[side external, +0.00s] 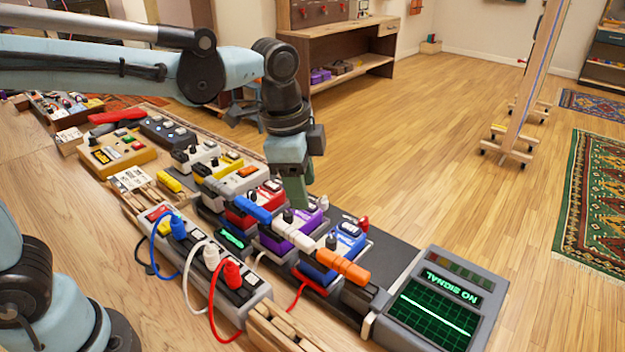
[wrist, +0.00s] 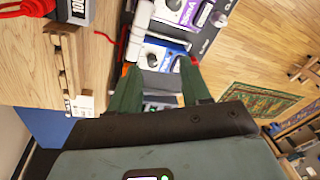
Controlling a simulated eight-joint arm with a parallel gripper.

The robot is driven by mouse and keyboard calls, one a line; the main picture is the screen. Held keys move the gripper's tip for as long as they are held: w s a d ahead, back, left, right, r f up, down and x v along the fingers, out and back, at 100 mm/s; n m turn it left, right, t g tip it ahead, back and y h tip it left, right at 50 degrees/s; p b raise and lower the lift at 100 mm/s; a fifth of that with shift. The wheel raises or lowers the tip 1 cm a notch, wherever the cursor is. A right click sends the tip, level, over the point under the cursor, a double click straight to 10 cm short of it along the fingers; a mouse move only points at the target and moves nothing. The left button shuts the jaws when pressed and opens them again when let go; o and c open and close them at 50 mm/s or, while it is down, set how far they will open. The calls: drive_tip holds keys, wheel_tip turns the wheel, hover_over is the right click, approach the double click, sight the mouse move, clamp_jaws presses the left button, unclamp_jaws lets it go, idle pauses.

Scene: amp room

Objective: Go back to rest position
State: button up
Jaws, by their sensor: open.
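My gripper (side external: 295,192) hangs fingers down over the row of effect pedals at the middle of the side external view. In the wrist view its two green fingers (wrist: 158,75) stand apart, with a blue-and-white pedal (wrist: 160,52) showing between and beyond the tips. I see nothing held. The red pedal (side external: 243,219), purple pedal (side external: 275,243) and blue pedal (side external: 347,246) sit close below and beside the fingers. Whether the fingertips touch a pedal cannot be told.
A grey box (side external: 238,289) with blue, white and red plugged cables stands in front. Blue, white and orange connectors lie across the pedals. A screen reading NO SIGNAL (side external: 440,303) is at the right end. More pedals crowd the left; open floor (side external: 450,170) lies beyond.

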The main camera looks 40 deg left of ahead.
drive_tip(key=s+a+f+n+t, duration=0.2)
drive_tip(key=s+a+n+t, duration=0.3)
drive_tip(key=s+a+n, duration=0.3)
drive_tip(key=a+n, duration=0.2)
drive_tip(key=n, duration=0.2)
drive_tip(key=shift+a+f, duration=0.25)
drive_tip(key=shift+a, duration=0.1)
drive_tip(key=shift+c, duration=0.4)
